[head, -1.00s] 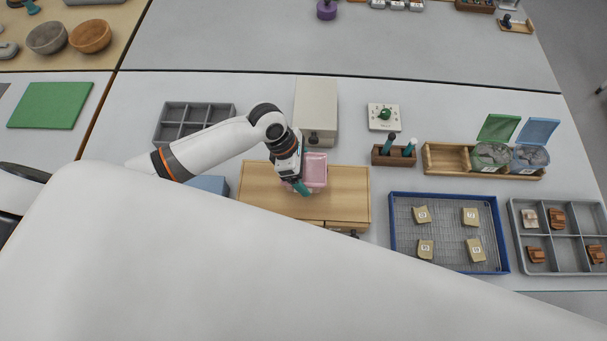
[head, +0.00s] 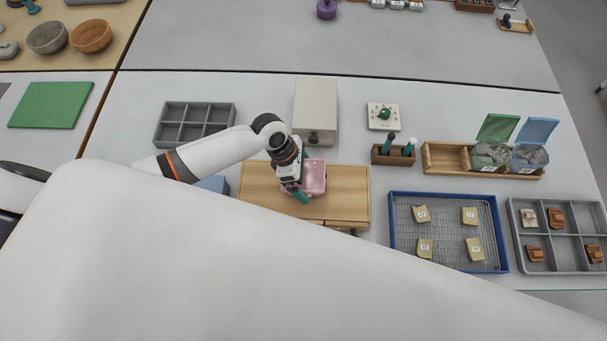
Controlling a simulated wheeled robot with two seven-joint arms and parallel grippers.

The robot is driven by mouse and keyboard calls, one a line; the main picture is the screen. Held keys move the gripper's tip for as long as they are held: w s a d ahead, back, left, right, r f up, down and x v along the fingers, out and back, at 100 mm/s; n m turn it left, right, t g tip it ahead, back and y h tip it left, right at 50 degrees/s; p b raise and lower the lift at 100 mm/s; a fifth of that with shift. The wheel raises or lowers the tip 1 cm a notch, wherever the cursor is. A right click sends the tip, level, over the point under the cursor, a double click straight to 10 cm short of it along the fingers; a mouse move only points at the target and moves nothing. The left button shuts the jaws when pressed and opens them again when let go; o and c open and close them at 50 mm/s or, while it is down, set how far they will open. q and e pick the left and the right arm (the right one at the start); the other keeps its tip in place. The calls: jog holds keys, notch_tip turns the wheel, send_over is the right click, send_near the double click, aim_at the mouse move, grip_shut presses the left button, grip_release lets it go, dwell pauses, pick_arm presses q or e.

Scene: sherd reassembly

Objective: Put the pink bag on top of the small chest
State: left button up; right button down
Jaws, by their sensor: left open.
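The pink bag (head: 316,177) lies on the wooden top of the small chest (head: 345,200), a little right of the top's middle. My left gripper (head: 302,177) is over the chest at the bag's left side, with its teal fingers apart. It is open, and I cannot tell whether a finger still touches the bag. The front of the chest is mostly hidden behind a large white part in the foreground. My right gripper is not in view.
A beige box (head: 316,105) stands right behind the chest. A grey compartment tray (head: 193,124) is behind left, and a blue box (head: 213,184) is beside the chest. A wooden holder with teal-handled tools (head: 393,156) and a blue-rimmed wire tray (head: 447,258) are to the right.

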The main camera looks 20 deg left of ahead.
pick_arm(q)
jog(key=b+v, duration=0.1)
jog(key=v, duration=1.1)
